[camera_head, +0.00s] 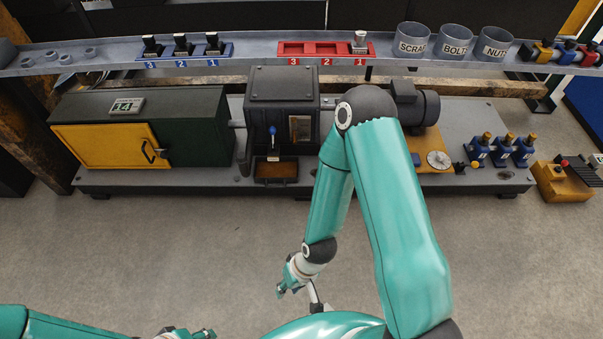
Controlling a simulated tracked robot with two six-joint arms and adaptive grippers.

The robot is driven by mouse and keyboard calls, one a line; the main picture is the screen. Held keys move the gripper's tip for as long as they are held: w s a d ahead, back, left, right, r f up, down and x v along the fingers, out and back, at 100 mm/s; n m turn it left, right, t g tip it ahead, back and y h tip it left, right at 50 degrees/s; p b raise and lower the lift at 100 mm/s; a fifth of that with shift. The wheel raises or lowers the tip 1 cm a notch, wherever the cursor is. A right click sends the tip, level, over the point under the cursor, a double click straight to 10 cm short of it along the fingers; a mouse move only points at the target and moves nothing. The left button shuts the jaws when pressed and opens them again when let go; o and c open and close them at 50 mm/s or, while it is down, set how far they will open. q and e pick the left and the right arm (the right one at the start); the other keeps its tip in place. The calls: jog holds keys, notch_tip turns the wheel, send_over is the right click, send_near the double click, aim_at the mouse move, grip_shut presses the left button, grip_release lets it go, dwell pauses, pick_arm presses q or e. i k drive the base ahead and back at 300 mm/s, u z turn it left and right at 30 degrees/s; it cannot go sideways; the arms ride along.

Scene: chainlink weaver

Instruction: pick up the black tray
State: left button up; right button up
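A small dark-rimmed tray (275,171) with a brownish inside sits at the front foot of the dark machine (282,105); it is the closest match that I see to a black tray, but I cannot be sure. My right gripper (287,290) hangs over the grey floor, well below and apart from this tray in the picture. Nothing shows in it, and its fingers are too small to read. My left gripper (190,333) is at the bottom edge, partly cut off, and its fingers are not clear.
A shelf above holds a blue rack (185,54), a red rack (325,49) and cups marked SCRAP (411,40), BOLT (453,43) and NUT (493,45). A green cabinet (190,120) with a yellow door stands left of the machine. My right arm hides part of the bench. The floor in front is clear.

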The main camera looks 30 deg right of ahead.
aim_at(285, 171)
jog(key=z, duration=0.1)
jog(key=i, duration=1)
jog(key=u, duration=0.05)
